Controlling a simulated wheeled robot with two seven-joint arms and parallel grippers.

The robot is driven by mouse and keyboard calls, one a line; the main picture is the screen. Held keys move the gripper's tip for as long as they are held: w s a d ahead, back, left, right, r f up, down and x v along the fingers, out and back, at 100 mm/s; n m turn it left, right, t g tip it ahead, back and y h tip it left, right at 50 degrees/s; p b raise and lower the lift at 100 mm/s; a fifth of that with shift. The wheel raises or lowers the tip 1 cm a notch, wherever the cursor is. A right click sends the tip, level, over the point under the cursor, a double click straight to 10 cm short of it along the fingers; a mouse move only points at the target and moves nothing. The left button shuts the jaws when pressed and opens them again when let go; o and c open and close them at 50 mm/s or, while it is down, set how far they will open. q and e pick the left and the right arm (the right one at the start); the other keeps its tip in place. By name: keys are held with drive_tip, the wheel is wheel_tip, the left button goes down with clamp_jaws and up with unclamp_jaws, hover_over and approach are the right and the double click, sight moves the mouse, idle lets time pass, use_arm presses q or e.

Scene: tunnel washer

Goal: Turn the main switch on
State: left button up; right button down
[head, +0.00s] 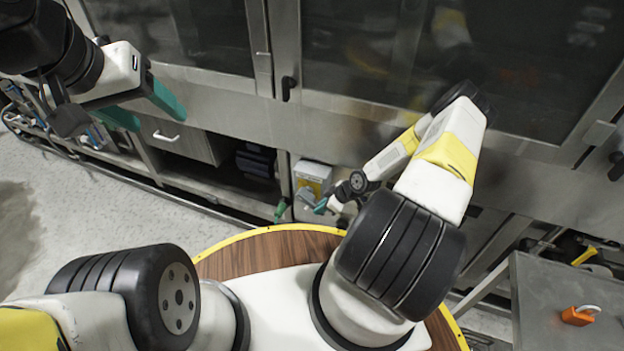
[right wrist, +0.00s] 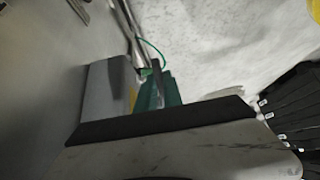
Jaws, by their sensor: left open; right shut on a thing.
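The main switch is on a small grey box (head: 314,172) with a yellow plate (head: 313,186), low under the machine front in the head view. The box also shows in the right wrist view (right wrist: 108,88), its yellow plate seen edge-on. My right gripper (head: 320,206) reaches down to the front of this box. In the right wrist view its teal fingers (right wrist: 160,92) are closed around a dark part beside the yellow plate, which appears to be the switch handle. The handle's exact angle is hidden. My left gripper (head: 158,118) is open and empty at the upper left.
The machine's large glass doors (head: 380,60) with black handles stand above. A drawer (head: 180,140) and open shelf lie left of the box. A metal table (head: 565,300) with an orange padlock (head: 578,316) stands at the right. The floor at left is clear.

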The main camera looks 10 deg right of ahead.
idle(0.4)
drive_tip(key=c, duration=1.5)
unclamp_jaws()
drive_tip(key=v, duration=0.7)
drive_tip(key=shift+s+d+r, duration=0.1)
drive_tip(key=shift+d+r, duration=0.15)
drive_tip(key=shift+r, duration=0.05)
